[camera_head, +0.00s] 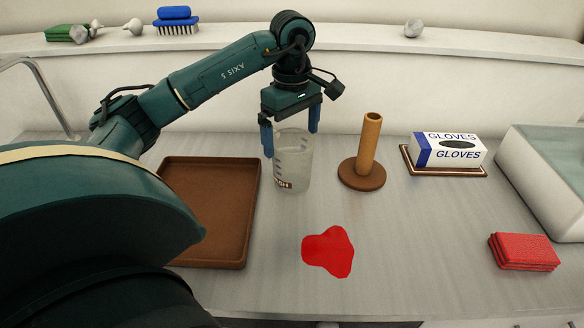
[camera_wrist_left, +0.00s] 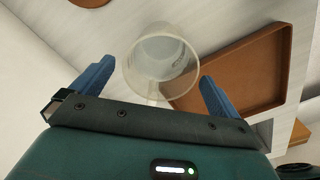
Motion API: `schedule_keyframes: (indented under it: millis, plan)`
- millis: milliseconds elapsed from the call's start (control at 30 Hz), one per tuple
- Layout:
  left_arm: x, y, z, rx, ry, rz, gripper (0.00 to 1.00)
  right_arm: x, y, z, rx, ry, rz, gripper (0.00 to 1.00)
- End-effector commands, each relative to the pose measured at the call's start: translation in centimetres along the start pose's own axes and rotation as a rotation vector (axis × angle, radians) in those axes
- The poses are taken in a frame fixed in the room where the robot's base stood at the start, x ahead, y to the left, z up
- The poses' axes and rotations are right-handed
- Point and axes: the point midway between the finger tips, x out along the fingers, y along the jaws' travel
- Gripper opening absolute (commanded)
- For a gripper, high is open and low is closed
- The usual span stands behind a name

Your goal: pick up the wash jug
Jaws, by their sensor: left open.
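The wash jug (camera_head: 293,162) is a clear, upright beaker-like jug with dark marks and a label, standing on the counter right of the brown tray. My left gripper (camera_head: 290,142) is open above it, its blue fingers pointing down on either side of the jug's upper part. In the left wrist view the jug (camera_wrist_left: 158,58) lies between and just beyond the fingertips of my left gripper (camera_wrist_left: 157,75). The fingers do not visibly press on it. My right gripper is not in view.
A brown tray (camera_head: 243,258) is left of the jug. A wooden post on a round base (camera_head: 368,150) stands close on the right. A red spill (camera_head: 329,252) lies in front.

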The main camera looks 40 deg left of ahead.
Motion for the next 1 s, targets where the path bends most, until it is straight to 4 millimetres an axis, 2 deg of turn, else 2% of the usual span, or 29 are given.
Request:
schedule_keyframes:
  millis: [100,233,533,1000]
  plan:
    - [1.9,-0.2,0.0,0.0,0.0,-0.007,1.0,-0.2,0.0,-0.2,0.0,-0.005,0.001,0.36]
    - [3.5,-0.2,0.0,-0.001,-0.001,-0.004,1.0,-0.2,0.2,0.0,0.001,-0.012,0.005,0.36]
    - [4.0,-0.1,0.0,0.0,0.0,-0.001,0.99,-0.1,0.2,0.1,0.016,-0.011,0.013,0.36]
    - [3.9,-0.1,0.0,0.0,-0.001,-0.001,0.61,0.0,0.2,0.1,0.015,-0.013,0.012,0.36]
